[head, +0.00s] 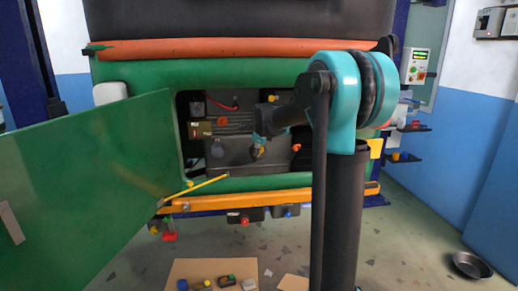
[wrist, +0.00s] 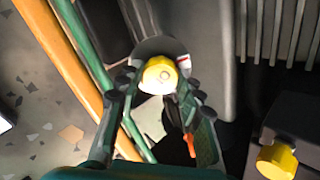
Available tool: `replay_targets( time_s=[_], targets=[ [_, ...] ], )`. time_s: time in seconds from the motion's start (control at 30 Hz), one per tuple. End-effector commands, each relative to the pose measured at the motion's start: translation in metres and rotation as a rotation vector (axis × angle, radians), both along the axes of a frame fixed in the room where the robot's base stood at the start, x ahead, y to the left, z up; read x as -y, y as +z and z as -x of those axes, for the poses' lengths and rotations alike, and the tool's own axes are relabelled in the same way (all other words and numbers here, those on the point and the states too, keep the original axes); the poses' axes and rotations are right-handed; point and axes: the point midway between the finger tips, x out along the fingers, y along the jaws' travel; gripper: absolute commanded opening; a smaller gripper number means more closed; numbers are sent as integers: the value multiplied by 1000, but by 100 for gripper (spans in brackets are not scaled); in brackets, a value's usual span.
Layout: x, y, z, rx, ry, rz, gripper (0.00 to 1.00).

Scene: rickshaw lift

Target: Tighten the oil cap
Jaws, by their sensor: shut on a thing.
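The yellow oil cap (wrist: 160,75) is round and sits between the tips of my gripper (wrist: 158,84) in the wrist view. The two green fingers close on it from both sides. In the head view my gripper (head: 259,142) reaches into the open engine bay of the green rickshaw (head: 250,180).
A second yellow cap (wrist: 277,160) sits on a dark box at lower right in the wrist view. The green door (head: 90,180) hangs open at the left. An orange bar (head: 235,203) crosses below the bay. Loose items lie on a brown mat (head: 185,268) on the floor.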

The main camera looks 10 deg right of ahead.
Motion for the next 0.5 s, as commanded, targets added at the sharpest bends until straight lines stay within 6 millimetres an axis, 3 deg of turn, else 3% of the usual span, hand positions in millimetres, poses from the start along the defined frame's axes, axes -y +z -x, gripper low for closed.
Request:
replay_targets(
  time_s=[0.4, 0.43, 0.5],
  targets=[
    [0, -1, 0, -2, -52, -44, 11],
    [0, -1, 0, -2, -56, -47, 39],
    [0, -1, 0, -2, -54, -46, 47]
  ],
)
